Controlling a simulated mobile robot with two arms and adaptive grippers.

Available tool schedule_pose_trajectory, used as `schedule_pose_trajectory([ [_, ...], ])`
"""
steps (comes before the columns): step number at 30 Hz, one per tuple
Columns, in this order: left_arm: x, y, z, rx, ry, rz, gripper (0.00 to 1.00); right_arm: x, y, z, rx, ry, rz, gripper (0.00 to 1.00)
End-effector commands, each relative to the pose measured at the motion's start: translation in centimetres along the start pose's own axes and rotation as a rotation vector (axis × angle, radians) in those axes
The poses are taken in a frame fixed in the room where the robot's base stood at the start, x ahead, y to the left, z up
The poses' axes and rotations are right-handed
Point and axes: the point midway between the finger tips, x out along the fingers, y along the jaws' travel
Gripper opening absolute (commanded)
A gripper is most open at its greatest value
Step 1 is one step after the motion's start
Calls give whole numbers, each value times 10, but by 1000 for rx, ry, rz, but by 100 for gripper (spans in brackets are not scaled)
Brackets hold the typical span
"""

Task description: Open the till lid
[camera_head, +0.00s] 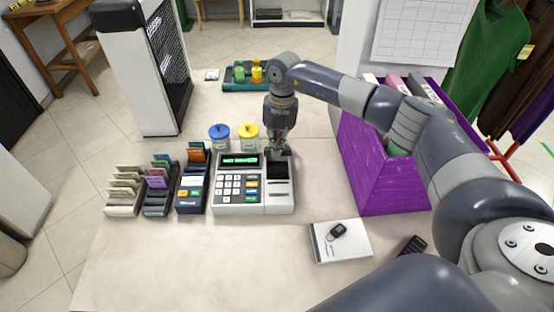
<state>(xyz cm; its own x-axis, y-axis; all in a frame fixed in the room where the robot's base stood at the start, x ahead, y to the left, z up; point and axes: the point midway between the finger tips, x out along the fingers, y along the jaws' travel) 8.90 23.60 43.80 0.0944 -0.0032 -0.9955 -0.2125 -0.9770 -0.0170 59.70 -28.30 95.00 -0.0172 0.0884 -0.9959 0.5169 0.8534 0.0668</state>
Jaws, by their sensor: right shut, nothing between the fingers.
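The till (236,196) stands on the counter near the middle of the head view. It is a light grey box with a green-lit display, a keypad and coloured keys. On its right part is a dark panel (279,170) beside a pale lower section. My right gripper (280,151) points down at the back edge of that right part, with its fingers shut and empty. It is at or just above the till's back edge; I cannot tell whether it touches. Whether the lid stands open is not clear at this size. My left gripper is not in view.
A purple bin (372,178) is at right. The counter's front left is clear.

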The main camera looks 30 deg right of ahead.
Motion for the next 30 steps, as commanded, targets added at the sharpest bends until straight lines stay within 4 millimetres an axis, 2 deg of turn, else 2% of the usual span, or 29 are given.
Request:
schedule_pose_trajectory([
  [14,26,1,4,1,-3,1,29,-26,7,49,3,-2,-1,0],
  [21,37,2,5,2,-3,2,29,-29,8,68,2,1,-3,0],
  [30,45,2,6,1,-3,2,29,-29,9,82,0,4,-4,0],
])
